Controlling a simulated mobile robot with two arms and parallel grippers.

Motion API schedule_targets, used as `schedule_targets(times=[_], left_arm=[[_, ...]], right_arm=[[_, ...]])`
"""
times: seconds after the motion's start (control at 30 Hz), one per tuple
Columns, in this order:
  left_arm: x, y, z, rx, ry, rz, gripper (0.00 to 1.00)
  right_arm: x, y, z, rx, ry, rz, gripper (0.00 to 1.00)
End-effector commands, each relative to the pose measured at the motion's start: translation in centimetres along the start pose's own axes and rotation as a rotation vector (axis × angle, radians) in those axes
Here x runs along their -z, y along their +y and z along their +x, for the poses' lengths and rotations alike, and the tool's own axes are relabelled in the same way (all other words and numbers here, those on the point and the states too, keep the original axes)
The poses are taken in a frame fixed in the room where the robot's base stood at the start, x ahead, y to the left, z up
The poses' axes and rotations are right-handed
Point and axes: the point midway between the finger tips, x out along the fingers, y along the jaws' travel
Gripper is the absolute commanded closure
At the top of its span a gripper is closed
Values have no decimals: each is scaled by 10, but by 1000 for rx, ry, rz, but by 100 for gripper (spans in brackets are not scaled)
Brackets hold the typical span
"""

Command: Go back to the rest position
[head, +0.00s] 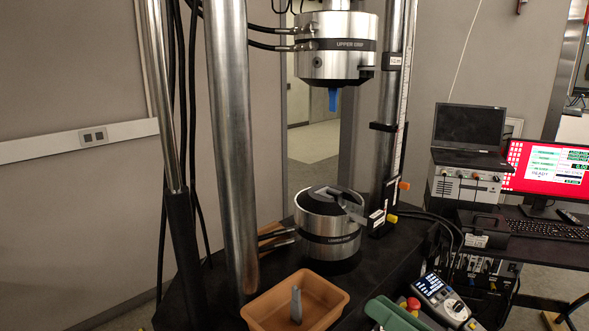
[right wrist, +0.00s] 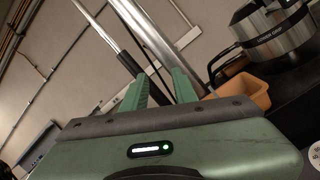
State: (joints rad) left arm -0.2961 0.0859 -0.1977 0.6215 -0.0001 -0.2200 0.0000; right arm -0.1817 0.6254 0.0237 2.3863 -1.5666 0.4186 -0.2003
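My right gripper (right wrist: 160,84) is open in the right wrist view, with a gap between its two green fingers and nothing held. In the head view, part of its green body (head: 396,316) shows at the bottom edge, right of the orange tray (head: 262,319). My left gripper is not in view. A blue piece (head: 333,100) hangs under the upper grip (head: 336,52) of the testing machine. A grey upright piece (head: 296,306) stands in the tray. The lower grip (head: 328,226) stands below the upper grip, with open space between them.
Thick steel columns (head: 231,140) stand left of the grips. A handheld controller (head: 440,297) with a red button (head: 413,303) lies near my right gripper. A laptop (head: 468,128) and red-screened monitor (head: 546,168) stand at the right. The tray also shows in the right wrist view (right wrist: 250,92).

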Motion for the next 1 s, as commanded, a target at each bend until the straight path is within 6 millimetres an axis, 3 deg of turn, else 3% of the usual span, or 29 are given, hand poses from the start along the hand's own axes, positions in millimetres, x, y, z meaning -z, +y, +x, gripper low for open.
schedule_targets(times=[0.17,0.27,0.37,0.47,0.5,0.6,0.7,0.8,1.0], left_arm=[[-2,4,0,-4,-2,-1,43],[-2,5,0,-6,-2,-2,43],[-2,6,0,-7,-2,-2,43],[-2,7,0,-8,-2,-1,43],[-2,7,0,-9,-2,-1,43],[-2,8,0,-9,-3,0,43],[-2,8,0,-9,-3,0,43],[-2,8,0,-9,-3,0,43],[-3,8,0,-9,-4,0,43]], right_arm=[[-47,-10,-17,11,-349,391,72],[-65,-46,-45,84,-603,695,72],[-54,-96,-81,215,-842,1004,72],[-9,-141,-121,403,-1049,1302,72],[14,-153,-136,486,-1118,1409,72],[81,-170,-167,713,-1250,1646,72],[143,-166,-190,932,-1327,1826,72],[193,-152,-205,1124,-1363,1955,72],[265,-109,-225,1461,-1364,2127,72]])
